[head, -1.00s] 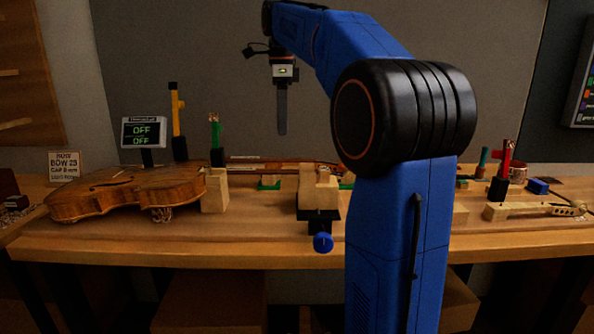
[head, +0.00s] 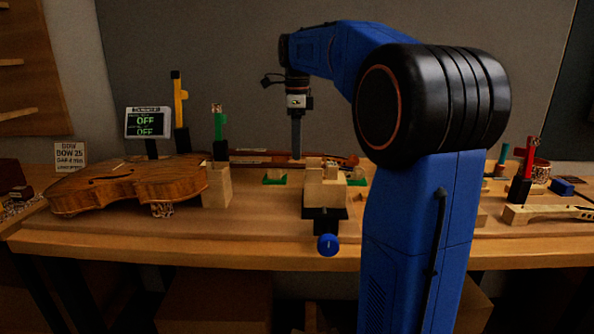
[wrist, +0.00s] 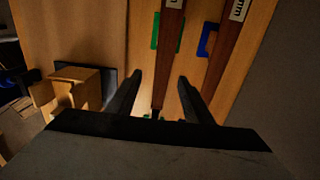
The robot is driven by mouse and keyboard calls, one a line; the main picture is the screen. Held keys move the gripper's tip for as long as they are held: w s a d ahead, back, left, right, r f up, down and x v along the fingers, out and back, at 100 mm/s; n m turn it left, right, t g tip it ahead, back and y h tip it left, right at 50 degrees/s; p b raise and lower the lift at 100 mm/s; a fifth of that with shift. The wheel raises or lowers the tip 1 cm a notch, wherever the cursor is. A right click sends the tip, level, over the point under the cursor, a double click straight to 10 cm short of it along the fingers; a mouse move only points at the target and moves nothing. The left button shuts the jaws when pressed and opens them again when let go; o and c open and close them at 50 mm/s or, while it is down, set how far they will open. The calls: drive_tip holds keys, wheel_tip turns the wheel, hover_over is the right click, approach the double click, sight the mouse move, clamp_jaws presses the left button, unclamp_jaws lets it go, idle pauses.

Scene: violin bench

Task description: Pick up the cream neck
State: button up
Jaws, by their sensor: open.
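The cream neck (head: 545,214) lies on the right end of the bench and runs off the right edge of the head view. It is pale, with dark holes along its far part. My gripper (head: 296,152) hangs pointing down behind the wooden vise, well to the left of the neck. In the wrist view my gripper (wrist: 158,80) is open, with its two dark fingers apart and nothing gripped. A long brown labelled strip (wrist: 167,50) shows below and between the fingers. The neck is not seen in the wrist view.
A violin body (head: 125,185) lies at the left. A vise with wooden jaws (head: 326,190) stands mid-bench. A red upright tool (head: 523,175) stands beside the neck. A blue block (head: 561,187) lies behind it. The front strip of bench (head: 260,235) is clear.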

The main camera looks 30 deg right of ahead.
sight(297, 164)
drive_tip(key=shift+w+d+f, duration=0.1)
drive_tip(key=shift+f, duration=1.55)
drive_tip(key=shift+w+d+f, duration=0.1)
drive_tip(key=shift+f, duration=1.5)
clamp_jaws()
